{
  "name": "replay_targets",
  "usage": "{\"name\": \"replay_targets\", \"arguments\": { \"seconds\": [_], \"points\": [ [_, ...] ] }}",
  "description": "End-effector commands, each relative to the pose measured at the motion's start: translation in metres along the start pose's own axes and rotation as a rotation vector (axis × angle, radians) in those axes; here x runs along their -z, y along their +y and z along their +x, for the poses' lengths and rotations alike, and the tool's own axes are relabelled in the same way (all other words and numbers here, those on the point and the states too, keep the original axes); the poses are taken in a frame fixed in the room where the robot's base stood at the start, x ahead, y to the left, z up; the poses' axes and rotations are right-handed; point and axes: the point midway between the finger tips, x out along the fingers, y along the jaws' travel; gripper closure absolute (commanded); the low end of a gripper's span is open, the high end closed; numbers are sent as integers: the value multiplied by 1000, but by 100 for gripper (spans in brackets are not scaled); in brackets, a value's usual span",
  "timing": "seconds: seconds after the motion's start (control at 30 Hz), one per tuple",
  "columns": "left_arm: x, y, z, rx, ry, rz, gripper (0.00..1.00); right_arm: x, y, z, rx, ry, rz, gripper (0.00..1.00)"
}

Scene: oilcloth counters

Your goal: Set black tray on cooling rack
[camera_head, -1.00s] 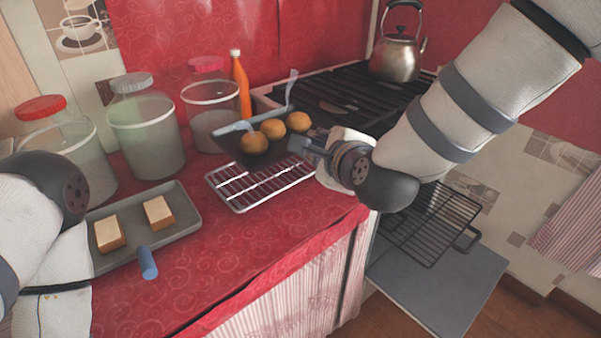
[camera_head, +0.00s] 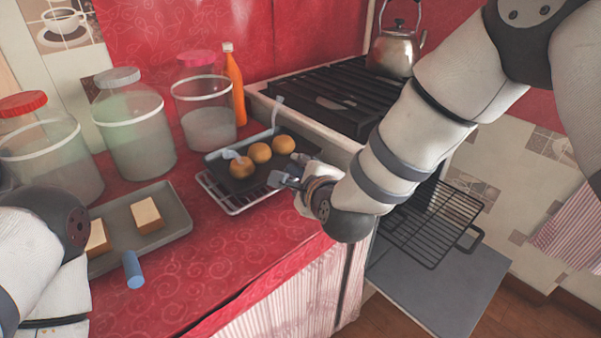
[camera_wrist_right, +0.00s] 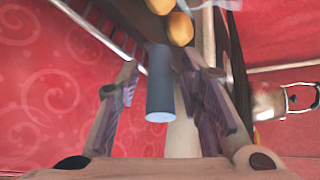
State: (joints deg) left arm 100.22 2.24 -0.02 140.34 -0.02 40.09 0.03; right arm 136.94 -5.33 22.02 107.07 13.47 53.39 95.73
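The black tray (camera_head: 262,177) holds three round golden buns (camera_head: 260,153). It lies over the wire cooling rack (camera_head: 236,201), whose front and left edges show beyond it; it appears to rest on the rack. My right gripper (camera_head: 288,178) is at the tray's near right side. In the right wrist view my right gripper (camera_wrist_right: 160,100) has its two fingers spread on either side of the tray's blue-grey handle (camera_wrist_right: 160,88), with a gap on both sides. My left arm is at the left edge of the head view; its gripper does not show.
A grey tray (camera_head: 182,214) with two bread slices (camera_head: 147,215) and a blue handle (camera_head: 133,270) lies at left. Several jars, an orange bottle (camera_head: 235,85) and the stove (camera_head: 335,100) with a kettle (camera_head: 396,50) stand behind. An oven rack (camera_head: 430,225) is at right.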

Motion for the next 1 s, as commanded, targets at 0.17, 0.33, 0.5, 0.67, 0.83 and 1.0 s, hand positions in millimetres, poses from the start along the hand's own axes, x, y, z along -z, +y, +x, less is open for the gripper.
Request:
{"name": "replay_targets", "arguments": {
  "seconds": [0.17,0.33,0.5,0.67,0.83,1.0],
  "points": [
    [0,0,0,0,0,0,67,0,0,0,1,-1,-1,60],
    [1,0,-2,0,6,0,67,-2,-3,-4,2,-1,-1,60],
    [8,0,-14,-2,42,0,67,-4,-7,-39,6,-3,-1,60],
    [16,1,-27,-3,80,0,67,-4,-7,-79,7,-4,-1,60],
    [21,1,-35,-5,107,0,67,-3,-6,-111,6,-4,-2,60],
    [22,1,-37,-5,112,0,67,-2,-3,-121,2,-2,-1,60]
  ]
}}
